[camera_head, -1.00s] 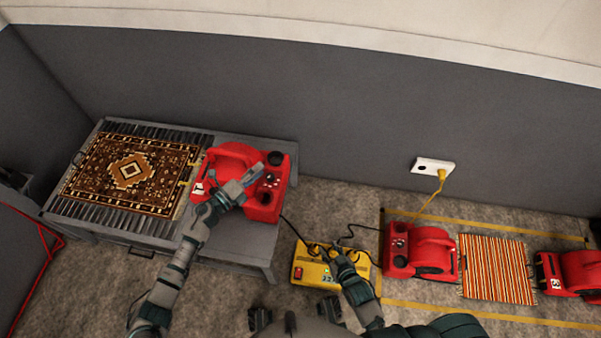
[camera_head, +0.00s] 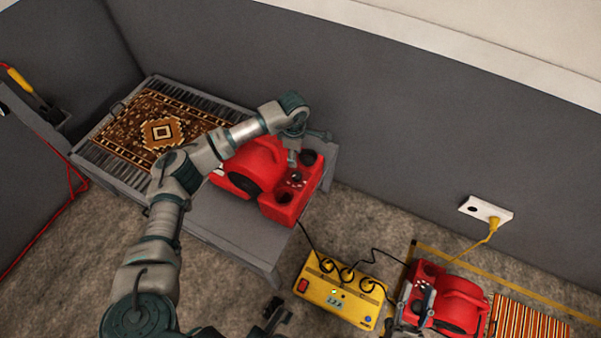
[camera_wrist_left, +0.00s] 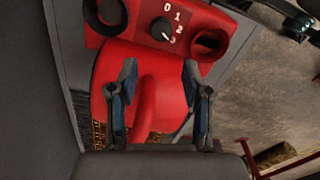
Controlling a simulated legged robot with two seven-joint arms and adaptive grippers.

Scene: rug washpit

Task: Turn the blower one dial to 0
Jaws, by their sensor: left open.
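A red blower (camera_head: 262,165) sits on the right end of the grey bench. Its black dial (camera_head: 297,177) is on the panel between two round dark openings. In the left wrist view the dial (camera_wrist_left: 160,28) has white marks 0, 1, 2 and a last one by the knob's lower right, where its pointer seems to face. My left gripper (camera_head: 293,158) is just above the panel in the head view. In the wrist view its fingers (camera_wrist_left: 160,76) are spread, with nothing between them, apart from the dial. My right gripper (camera_head: 425,305) is over another red blower; its fingers are unclear.
A patterned rug (camera_head: 165,130) lies on the slatted bench (camera_head: 235,245). A yellow power box (camera_head: 340,293) with plugged cables stands on the floor. The second red blower (camera_head: 460,305) is by a striped rug (camera_head: 525,322). A wall socket (camera_head: 485,210) holds a yellow plug.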

